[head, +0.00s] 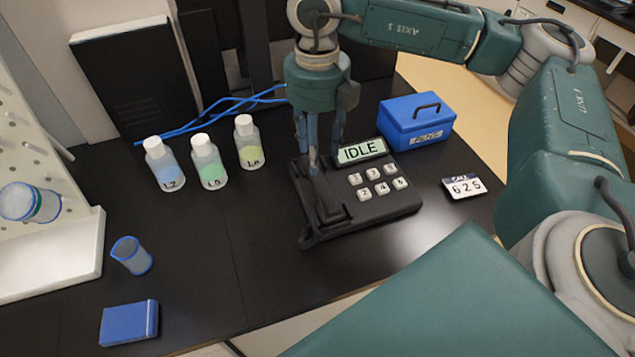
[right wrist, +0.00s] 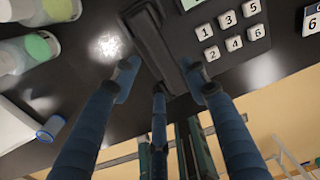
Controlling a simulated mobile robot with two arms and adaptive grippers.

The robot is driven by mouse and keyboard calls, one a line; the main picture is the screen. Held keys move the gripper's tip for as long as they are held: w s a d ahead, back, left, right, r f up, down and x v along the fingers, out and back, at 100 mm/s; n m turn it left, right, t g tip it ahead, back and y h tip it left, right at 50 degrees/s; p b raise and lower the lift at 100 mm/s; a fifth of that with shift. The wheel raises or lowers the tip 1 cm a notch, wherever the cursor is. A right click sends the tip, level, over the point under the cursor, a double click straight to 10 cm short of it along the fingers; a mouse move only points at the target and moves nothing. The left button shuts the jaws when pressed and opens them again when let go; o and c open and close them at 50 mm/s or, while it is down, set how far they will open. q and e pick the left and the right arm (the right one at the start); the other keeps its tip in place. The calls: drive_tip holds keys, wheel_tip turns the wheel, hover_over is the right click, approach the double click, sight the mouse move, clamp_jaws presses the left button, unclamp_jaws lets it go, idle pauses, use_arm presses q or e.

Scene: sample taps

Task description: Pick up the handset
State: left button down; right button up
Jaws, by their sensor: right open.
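The black handset (head: 326,203) lies on the left side of the black desk phone (head: 378,213), whose screen reads IDLE. In the right wrist view the handset (right wrist: 152,42) runs between the finger tips. My right gripper (head: 318,150) points down over the handset's far part, with its blue fingers spread. In the right wrist view the open fingers (right wrist: 162,82) stand around or just above the handset; I cannot tell whether they touch it. My left gripper is not in view.
Several capped sample bottles (head: 207,160) stand left of the phone. A blue box (head: 416,121) and a number card (head: 464,187) are at right. A blue cup (head: 131,255) and small blue box (head: 129,323) are front left. Dark table between is bare.

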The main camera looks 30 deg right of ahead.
sight(316, 181)
wheel_tip(316, 181, down, 4)
drive_tip(key=shift+f+p, duration=0.15)
drive_tip(key=shift+p, duration=0.25)
drive_tip(key=shift+f, duration=0.3)
drive_tip(key=f+p, duration=0.2)
drive_tip(key=f, duration=0.1)
drive_tip(key=shift+s+a+f, duration=0.2)
drive_tip(key=shift+f, duration=0.1)
drive_tip(key=shift+w+f, duration=0.1)
drive_tip(key=shift+f, duration=0.4)
drive_tip(key=c, duration=0.9)
drive_tip(key=shift+r, duration=0.15)
